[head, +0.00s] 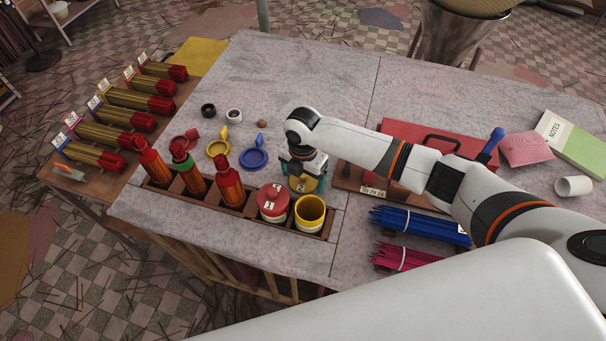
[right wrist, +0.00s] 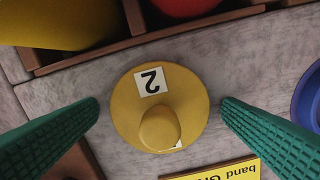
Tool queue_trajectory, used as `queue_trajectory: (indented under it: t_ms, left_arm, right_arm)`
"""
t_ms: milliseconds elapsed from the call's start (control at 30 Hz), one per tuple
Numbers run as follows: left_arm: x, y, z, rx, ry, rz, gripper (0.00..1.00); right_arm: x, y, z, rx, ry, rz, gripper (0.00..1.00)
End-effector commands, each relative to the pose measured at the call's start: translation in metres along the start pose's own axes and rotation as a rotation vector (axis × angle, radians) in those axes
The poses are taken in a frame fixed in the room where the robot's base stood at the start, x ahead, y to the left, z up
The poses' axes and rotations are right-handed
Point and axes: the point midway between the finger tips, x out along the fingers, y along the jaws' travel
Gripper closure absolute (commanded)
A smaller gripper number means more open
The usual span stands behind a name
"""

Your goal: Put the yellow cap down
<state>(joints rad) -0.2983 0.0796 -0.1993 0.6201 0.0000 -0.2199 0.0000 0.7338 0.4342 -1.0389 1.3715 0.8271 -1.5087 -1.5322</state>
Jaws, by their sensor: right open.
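The yellow cap (right wrist: 138,117) is a round disc with a knob and a label reading 2. In the right wrist view it lies on the grey tabletop, between the two green fingers of my right gripper (right wrist: 160,106). A gap shows on both sides, so the gripper is open around it and not touching it. The open yellow cup (head: 311,209) stands in the rack's right end. My left gripper is not in view.
The wooden rack (head: 322,236) also holds a red-capped cup (head: 273,201) and several red-topped bottles. A blue lid (head: 254,159) lies left of my gripper. A red case (head: 410,150), blue sticks (head: 420,224) and pink sticks (head: 405,257) lie to the right.

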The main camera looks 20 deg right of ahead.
Motion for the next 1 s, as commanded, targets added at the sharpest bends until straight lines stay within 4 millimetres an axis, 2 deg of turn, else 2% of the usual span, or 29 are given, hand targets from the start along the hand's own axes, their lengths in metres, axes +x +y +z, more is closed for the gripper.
queue_trajectory:
  t_ms: [167, 500, 633, 800, 1000]
  left_arm:
    - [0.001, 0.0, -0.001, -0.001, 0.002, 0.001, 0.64]
    - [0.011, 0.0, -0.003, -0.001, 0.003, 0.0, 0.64]
    - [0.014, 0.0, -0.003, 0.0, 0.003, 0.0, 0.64]
    - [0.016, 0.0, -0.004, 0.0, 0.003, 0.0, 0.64]
    - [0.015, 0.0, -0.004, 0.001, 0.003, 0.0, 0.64]
  right_arm:
    - [-0.013, -0.001, -0.001, -0.001, 0.001, -0.003, 0.11]
    - [-0.083, -0.002, -0.001, -0.001, 0.002, -0.005, 0.11]
    - [-0.105, -0.001, -0.001, 0.0, 0.002, -0.003, 0.11]
    - [-0.12, -0.001, -0.001, 0.0, 0.0, -0.002, 0.11]
    - [-0.123, 0.0, 0.0, 0.001, 0.0, 0.0, 0.11]
